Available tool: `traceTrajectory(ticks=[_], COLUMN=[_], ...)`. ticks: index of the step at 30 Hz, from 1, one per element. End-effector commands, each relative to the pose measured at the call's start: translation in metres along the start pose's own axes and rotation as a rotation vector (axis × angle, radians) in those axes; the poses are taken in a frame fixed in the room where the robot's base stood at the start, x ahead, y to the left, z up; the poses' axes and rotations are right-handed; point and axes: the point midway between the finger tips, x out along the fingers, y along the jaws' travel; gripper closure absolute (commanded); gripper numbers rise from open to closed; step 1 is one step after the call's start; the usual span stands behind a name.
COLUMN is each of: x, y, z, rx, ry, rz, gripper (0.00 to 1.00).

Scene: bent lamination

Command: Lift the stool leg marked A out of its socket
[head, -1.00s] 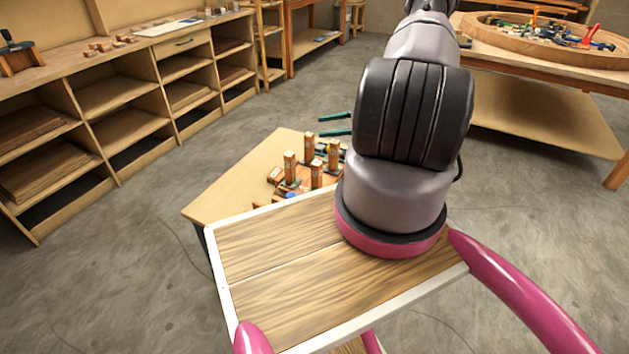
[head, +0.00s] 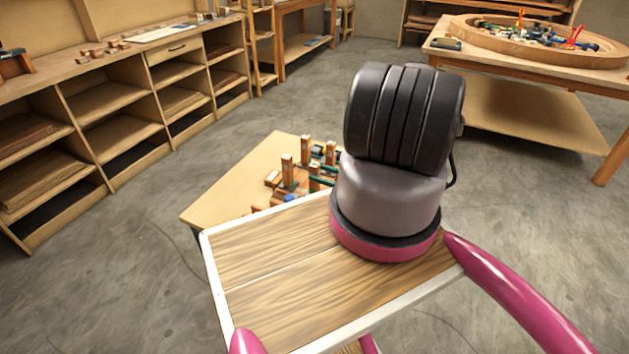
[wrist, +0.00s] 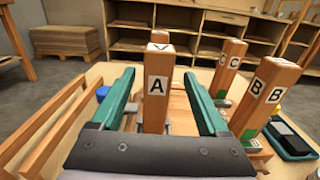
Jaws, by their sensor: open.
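The stool leg marked A (wrist: 156,88) stands upright in the wrist view, a square wooden post with a white label. My gripper (wrist: 159,74) is open, with one teal finger on each side of leg A. Gaps show between the fingers and the leg. The foot of leg A is partly hidden by my gripper body. In the head view, leg A seems to be the near right post (head: 314,172), with the teal fingers around it.
Leg B (wrist: 264,100) and leg C (wrist: 229,68) stand close on the right; another post top shows behind A. Wooden rails (wrist: 45,125) and a blue thing (wrist: 102,93) lie left. In the head view, the posts stand on a low table (head: 225,185).

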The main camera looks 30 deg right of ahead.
Motion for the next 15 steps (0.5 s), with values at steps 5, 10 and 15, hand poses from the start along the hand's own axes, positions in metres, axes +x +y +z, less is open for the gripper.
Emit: traceTrajectory(ticks=[5,10,15], x=[0.021,0.045,0.053], y=[0.003,0.003,0.002], z=[-0.001,-0.002,-0.002], rx=[0.0,-0.002,-0.002], ry=[-0.001,0.0,0.001], rz=[0.004,0.002,0.0], gripper=[0.22,0.22,0.22])
